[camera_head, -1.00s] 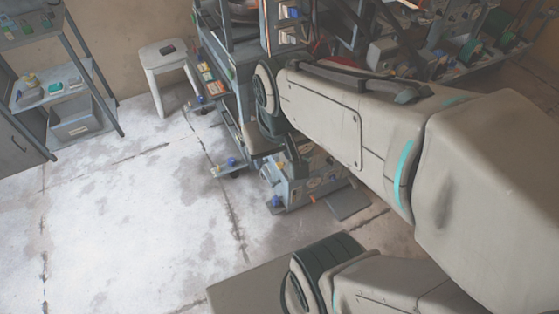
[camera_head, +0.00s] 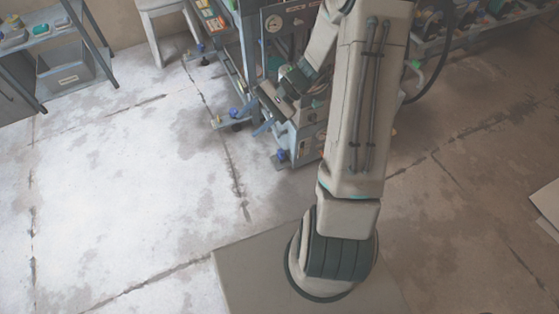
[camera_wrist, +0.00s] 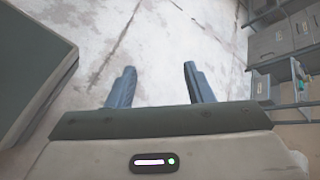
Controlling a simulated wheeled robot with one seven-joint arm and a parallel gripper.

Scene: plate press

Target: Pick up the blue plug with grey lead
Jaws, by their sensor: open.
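I cannot make out the blue plug with grey lead in either current view. My gripper (camera_wrist: 160,68) is open and empty in the wrist view, its two blue-grey fingers apart with bare floor beyond them. In the head view my arm reaches up the middle of the picture. Its end lies in front of the press machine (camera_head: 309,145) and hides part of it.
A grey shelf unit (camera_head: 92,40) with a bin stands at the upper left. A white stool (camera_head: 160,12) is beside it. A dark grey panel edge (camera_wrist: 38,65) is close at left in the wrist view. Pale floor (camera_head: 120,190) is clear at left.

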